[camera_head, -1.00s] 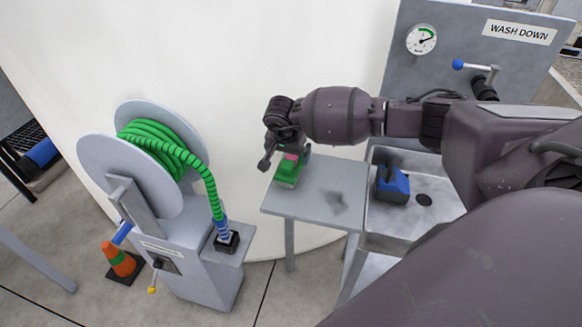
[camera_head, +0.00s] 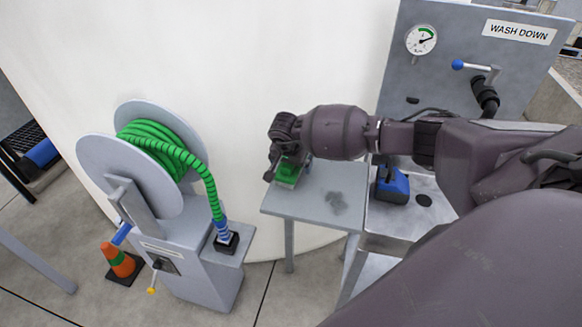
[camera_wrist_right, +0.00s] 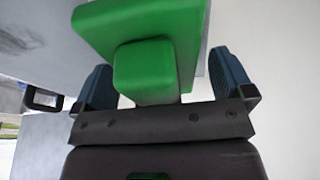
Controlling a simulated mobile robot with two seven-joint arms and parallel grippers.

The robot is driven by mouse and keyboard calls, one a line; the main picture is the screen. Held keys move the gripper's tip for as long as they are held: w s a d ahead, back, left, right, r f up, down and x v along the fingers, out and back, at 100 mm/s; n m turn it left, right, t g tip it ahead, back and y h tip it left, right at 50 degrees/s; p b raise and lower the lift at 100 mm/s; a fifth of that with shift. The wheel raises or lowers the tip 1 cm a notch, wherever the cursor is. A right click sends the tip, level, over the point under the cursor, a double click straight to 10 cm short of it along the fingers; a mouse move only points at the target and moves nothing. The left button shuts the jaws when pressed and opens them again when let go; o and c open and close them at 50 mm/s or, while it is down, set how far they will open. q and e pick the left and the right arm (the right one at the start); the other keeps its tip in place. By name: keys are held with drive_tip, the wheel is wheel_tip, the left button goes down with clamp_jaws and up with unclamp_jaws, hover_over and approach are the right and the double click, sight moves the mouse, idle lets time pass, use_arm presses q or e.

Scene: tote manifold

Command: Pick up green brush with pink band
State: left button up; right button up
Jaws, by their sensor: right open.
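The green brush (camera_head: 287,173) lies on the small grey side table (camera_head: 330,200), near its left back corner. In the right wrist view the green brush (camera_wrist_right: 150,45) fills the top middle, with its raised handle block toward me. Its pink band is mostly hidden, with only a trace showing behind the handle. My right gripper (camera_head: 285,172) is down over the brush. Its fingers (camera_wrist_right: 168,82) stand open on both sides of the handle, with a gap on each side. My left gripper is not in view.
A blue brush or block (camera_head: 392,187) sits in the metal sink (camera_head: 385,222) right of the table. A hose reel with green hose (camera_head: 150,150) stands to the left. A white curved wall (camera_head: 290,60) is close behind the table. The table's right part is clear.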

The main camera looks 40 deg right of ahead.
drive_tip(key=shift+f, duration=0.2)
drive_tip(key=c, duration=1.1)
drive_tip(key=shift+o, duration=0.2)
drive_tip(key=shift+r, duration=0.1)
drive_tip(key=shift+r, duration=0.15)
wheel_tip(320, 180, up, 20)
drive_tip(key=shift+p, duration=0.35)
